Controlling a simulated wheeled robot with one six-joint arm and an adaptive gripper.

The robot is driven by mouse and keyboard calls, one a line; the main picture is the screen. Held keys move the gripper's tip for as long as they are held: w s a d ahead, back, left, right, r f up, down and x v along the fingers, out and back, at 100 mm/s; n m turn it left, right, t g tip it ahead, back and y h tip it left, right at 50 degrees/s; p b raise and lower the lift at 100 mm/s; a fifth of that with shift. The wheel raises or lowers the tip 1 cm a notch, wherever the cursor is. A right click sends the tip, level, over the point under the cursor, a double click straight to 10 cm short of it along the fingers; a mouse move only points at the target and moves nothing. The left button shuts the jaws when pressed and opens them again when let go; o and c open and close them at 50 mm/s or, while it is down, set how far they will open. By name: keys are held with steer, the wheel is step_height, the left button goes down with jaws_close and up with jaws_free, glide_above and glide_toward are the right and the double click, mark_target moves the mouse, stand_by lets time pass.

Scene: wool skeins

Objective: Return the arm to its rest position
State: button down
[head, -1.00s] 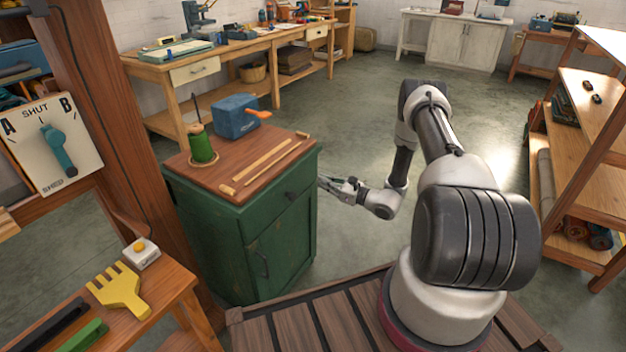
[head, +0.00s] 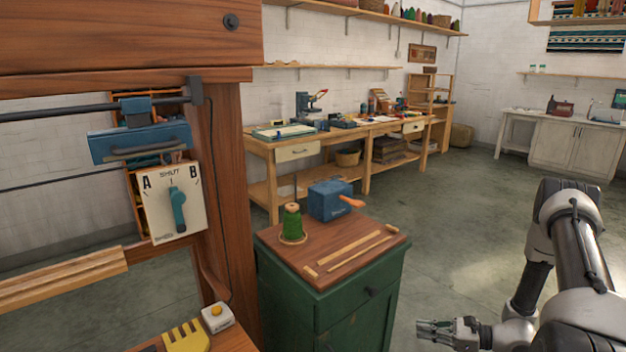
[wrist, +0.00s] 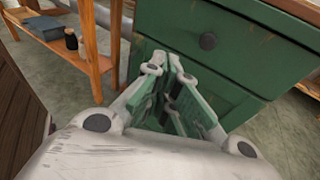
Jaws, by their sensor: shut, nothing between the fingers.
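My gripper (head: 436,329) hangs low to the right of the green cabinet (head: 335,298) in the head view, apart from it and with nothing held. My arm (head: 570,250) reaches down from the right edge of that view.
On the cabinet top stand a green wool spool (head: 292,223) and a blue box with an orange handle (head: 330,200), beside wooden strips (head: 348,250). A selector plate (head: 170,205) marked A, SHUT, B is on the left post. Open floor (head: 450,230) lies behind my arm.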

steer(key=s+d+r+n+g+h, duration=0.25)
steer(key=s+r+n, duration=0.35)
steer(key=r, duration=0.4)
steer(key=s+d+r+n+g+h, duration=0.2)
steer(key=s+r+n+g+h, duration=0.3)
steer(key=r, duration=0.4)
steer(key=s+d+r+n+g+h, duration=0.25)
steer(key=s+r+n, duration=0.4)
steer(key=r, duration=0.35)
steer(key=s+a+r+n+t+h, duration=0.1)
steer(key=s+r+n+t+h, duration=0.1)
steer(key=r, duration=0.6)
steer(key=s+a+r+n+t+h, duration=0.2)
steer(key=r+n+t, duration=0.2)
steer(key=r, duration=0.4)
steer(key=shift+s+a+t, duration=0.2)
steer(key=shift+s+t, duration=0.15)
steer(key=shift+t, duration=0.45)
